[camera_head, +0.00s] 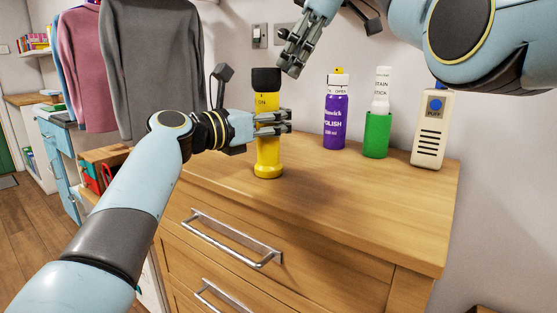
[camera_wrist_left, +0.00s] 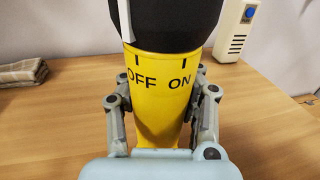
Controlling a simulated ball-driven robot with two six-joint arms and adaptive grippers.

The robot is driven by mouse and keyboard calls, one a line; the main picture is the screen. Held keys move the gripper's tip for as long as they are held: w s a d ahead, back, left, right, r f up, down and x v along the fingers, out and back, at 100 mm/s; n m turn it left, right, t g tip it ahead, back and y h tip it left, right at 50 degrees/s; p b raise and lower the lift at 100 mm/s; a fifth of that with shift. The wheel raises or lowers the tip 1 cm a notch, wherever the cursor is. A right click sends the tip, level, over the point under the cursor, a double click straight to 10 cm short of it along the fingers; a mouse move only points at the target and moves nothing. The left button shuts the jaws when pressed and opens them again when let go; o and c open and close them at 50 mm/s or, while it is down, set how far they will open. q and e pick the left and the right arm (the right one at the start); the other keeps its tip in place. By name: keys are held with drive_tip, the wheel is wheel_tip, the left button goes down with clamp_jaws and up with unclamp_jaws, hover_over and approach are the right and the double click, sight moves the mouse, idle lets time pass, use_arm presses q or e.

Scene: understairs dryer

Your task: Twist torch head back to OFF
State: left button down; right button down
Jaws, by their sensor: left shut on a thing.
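The yellow torch (camera_head: 267,153) stands upright at the dresser's left end, with its black head (camera_head: 265,79) on top. In the left wrist view the yellow collar (camera_wrist_left: 160,70) reads OFF and ON. A white stripe (camera_wrist_left: 124,22) on the black head comes down just left of the OFF tick, away from the ON tick. My left gripper (camera_head: 288,121) is shut around the yellow body below the lettering; its fingers also show in the left wrist view (camera_wrist_left: 160,115). My right gripper (camera_head: 288,58) is above and right of the torch head, apart from it; its finger gap is unclear.
A purple bottle (camera_head: 335,122), a green-based white stick (camera_head: 377,135) and a cream device with a blue button (camera_head: 432,130) stand along the wall to the right. The dresser's front and right top (camera_head: 350,195) are clear. Clothes (camera_head: 150,60) hang at left.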

drive_tip(key=shift+d, duration=0.25)
use_arm(q)
drive_tip(key=c, duration=0.9)
unclamp_jaws()
drive_tip(key=shift+o, duration=0.2)
drive_tip(key=p+v, duration=0.4)
drive_tip(key=v, duration=1.3)
drive_tip(key=shift+p, duration=0.35)
use_arm(e)
wheel_tip(320, 180, up, 6)
drive_tip(key=shift+s+r, duration=0.15)
drive_tip(key=shift+s, duration=0.1)
